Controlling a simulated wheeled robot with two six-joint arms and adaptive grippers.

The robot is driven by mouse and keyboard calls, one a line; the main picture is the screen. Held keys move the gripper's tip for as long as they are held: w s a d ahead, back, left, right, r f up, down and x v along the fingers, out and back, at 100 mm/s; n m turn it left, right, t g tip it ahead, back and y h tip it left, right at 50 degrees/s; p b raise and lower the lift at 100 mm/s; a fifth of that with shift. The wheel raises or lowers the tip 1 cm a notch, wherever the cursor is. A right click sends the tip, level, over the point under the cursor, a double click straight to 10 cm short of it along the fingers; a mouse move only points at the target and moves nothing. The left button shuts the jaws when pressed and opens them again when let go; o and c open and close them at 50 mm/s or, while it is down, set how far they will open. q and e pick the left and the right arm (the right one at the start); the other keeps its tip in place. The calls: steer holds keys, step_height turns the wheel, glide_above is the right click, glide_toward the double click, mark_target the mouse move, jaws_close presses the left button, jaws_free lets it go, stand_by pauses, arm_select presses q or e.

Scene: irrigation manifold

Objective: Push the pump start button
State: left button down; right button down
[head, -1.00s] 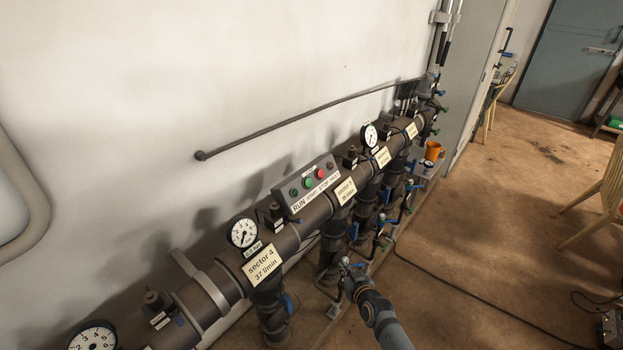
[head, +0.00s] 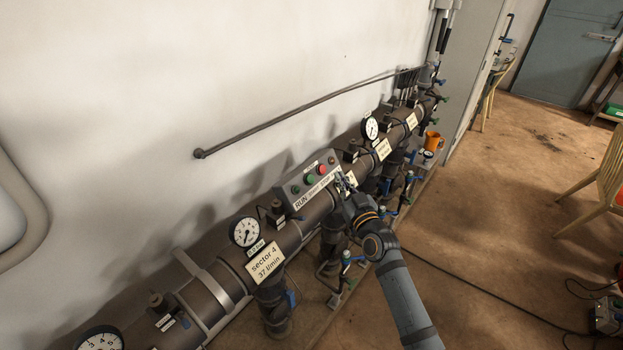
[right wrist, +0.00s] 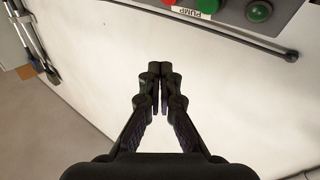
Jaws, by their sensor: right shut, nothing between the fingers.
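The grey control box (head: 300,199) sits on the manifold pipe, with the label RUN START STOP along its front edge. The green start button (head: 310,180) lies between a green RUN lamp (head: 295,189) and the red stop button (head: 322,170). My right gripper (head: 341,179) is at the right end of the box, just right of the buttons, and apart from the start button. In the right wrist view the shut, empty fingers (right wrist: 160,72) point toward the wall. My left gripper is not in view.
A gauge (head: 245,231) and the sector 4 plate (head: 265,260) stand left of the box. Several valves with blue handles hang below the pipe. A thin rail (head: 290,126) runs along the wall above. An orange mug (head: 432,140) stands farther right.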

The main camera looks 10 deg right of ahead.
mark_target(312, 176)
steer(key=shift+w+a+f+b, duration=0.75)
steer(key=shift+w+a+b, duration=0.05)
steer(key=shift+w+b, duration=0.2)
steer(key=shift+w+a+f+b, duration=0.75)
steer(key=shift+w+b, duration=0.15)
steer(key=shift+w, duration=0.15)
steer(key=shift+w+a+f+b, duration=0.75)
steer(key=shift+w+a+b, duration=0.05)
steer(key=shift+w+b, duration=0.2)
steer(key=shift+w+a+f+b, duration=0.2)
steer(key=shift+w+a+b, duration=0.05)
steer(key=shift+b, duration=0.05)
steer(key=shift+w+a+f+b, duration=0.3)
steer(key=shift+w+f+b, duration=0.05)
steer(key=shift+b, duration=0.1)
steer(key=shift+s+d+r, duration=0.1)
steer(key=shift+r, duration=0.05)
stand_by(0.5)
steer(key=shift+s+d+r+p, duration=0.4)
steer(key=shift+s+d+p, duration=0.05)
steer(key=shift+s+p, duration=0.1)
